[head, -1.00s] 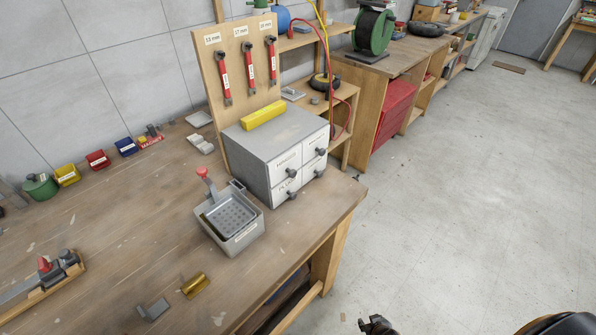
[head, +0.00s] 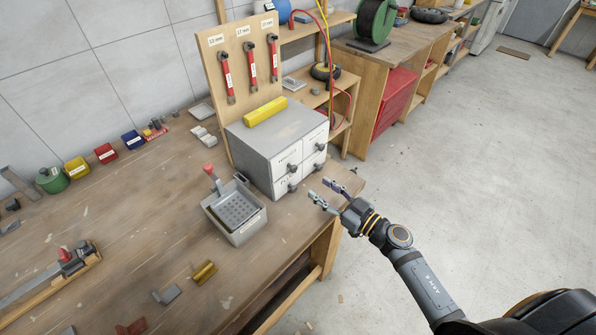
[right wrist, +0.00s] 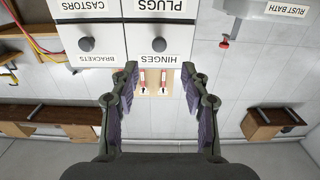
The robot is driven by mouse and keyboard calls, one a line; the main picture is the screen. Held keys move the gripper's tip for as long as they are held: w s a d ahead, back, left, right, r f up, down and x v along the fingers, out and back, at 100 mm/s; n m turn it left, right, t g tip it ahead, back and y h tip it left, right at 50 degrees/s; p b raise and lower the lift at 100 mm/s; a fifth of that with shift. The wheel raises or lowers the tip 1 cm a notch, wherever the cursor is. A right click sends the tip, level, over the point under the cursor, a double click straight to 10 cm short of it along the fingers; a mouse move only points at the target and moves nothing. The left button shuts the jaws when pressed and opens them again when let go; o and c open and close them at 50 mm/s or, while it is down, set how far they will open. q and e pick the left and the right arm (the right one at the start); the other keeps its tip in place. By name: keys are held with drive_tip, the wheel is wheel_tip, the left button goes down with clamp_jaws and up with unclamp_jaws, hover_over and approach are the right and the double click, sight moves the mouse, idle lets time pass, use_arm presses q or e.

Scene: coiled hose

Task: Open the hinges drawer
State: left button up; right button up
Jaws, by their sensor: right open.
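A grey drawer cabinet (head: 262,145) stands on the workbench, with white drawer fronts. The hinges drawer (head: 282,162) is the upper left one, shut, with a dark round knob (head: 292,169). In the right wrist view, where things appear upside down, its label (right wrist: 157,58) and knob (right wrist: 159,45) show above the fingers. My right gripper (head: 321,191) is open and empty, to the right of the cabinet front and apart from it. Its spread fingers (right wrist: 158,85) also show in the wrist view. My left gripper is out of view.
A grey rust bath (head: 235,222) with a red-handled basket stands left of the drawers. A yellow block (head: 265,111) lies on the cabinet. A brass hinge-like piece (head: 204,272) and other small parts lie on the workbench (head: 130,235). Open floor lies to the right.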

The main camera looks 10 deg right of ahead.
sight(295, 171)
drive_tip(key=p+x, duration=0.1)
drive_tip(key=x, duration=0.9)
clamp_jaws()
drive_tip(key=shift+p, duration=0.3)
